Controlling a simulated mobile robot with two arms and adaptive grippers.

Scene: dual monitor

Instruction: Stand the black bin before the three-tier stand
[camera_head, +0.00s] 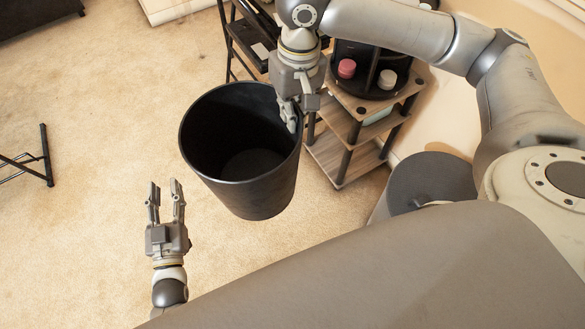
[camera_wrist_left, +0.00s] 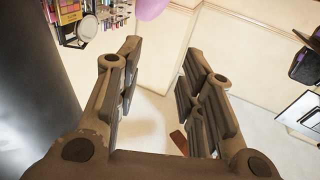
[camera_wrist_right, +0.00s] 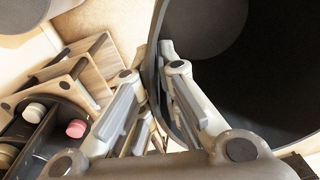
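The black bin (camera_head: 245,195) is open at the top and stands roughly upright in the middle of the head view. My right gripper (camera_head: 292,112) is at its right rim, one finger inside and one outside. The right wrist view shows the rim between the fingers (camera_wrist_right: 150,70), with the bin's dark inside (camera_wrist_right: 260,80) at right. Whether the bin's base touches the floor is unclear. The three-tier stand (camera_head: 345,160), with wood shelves and black posts, is just right of the bin; it also shows in the right wrist view (camera_wrist_right: 90,75). My left gripper (camera_head: 164,190) is open and empty, left of the bin.
A black rack (camera_head: 240,35) stands behind the bin, left of the stand. A black organizer with pink and white lidded items (camera_head: 347,68) sits on the stand's top. Black metal legs (camera_head: 45,155) are at far left. The carpet (camera_head: 100,100) between is clear.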

